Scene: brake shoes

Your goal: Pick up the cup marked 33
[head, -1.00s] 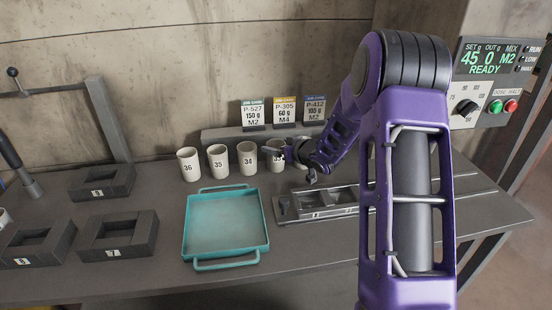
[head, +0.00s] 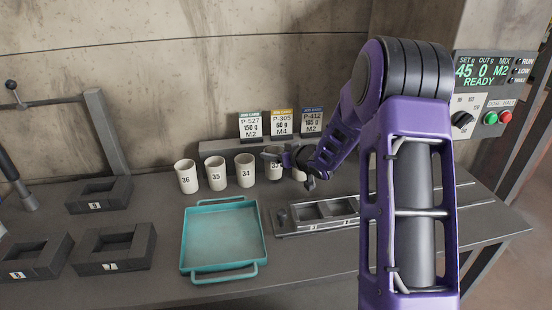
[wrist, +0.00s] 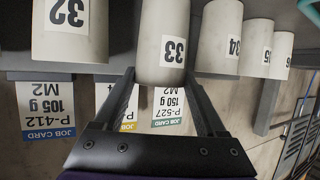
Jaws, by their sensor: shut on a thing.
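The cup marked 33 (wrist: 162,45) is off-white with a black number on a white label. In the wrist view, which shows things upside down, it stands between my two fingers. My gripper (wrist: 160,80) is shut on it, with one finger on each side. In the head view my gripper (head: 281,157) reaches in from the right and hides part of the cup (head: 274,174). The cup looks upright; I cannot tell whether it is clear of the bench.
Cup 32 (wrist: 70,30) and cup 34 (wrist: 219,38) stand close on either side; cups 35 (head: 215,174) and 36 (head: 186,177) continue the row. Job cards (head: 282,123) stand behind. A teal tray (head: 222,271) and a grey metal fixture (head: 282,224) lie in front.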

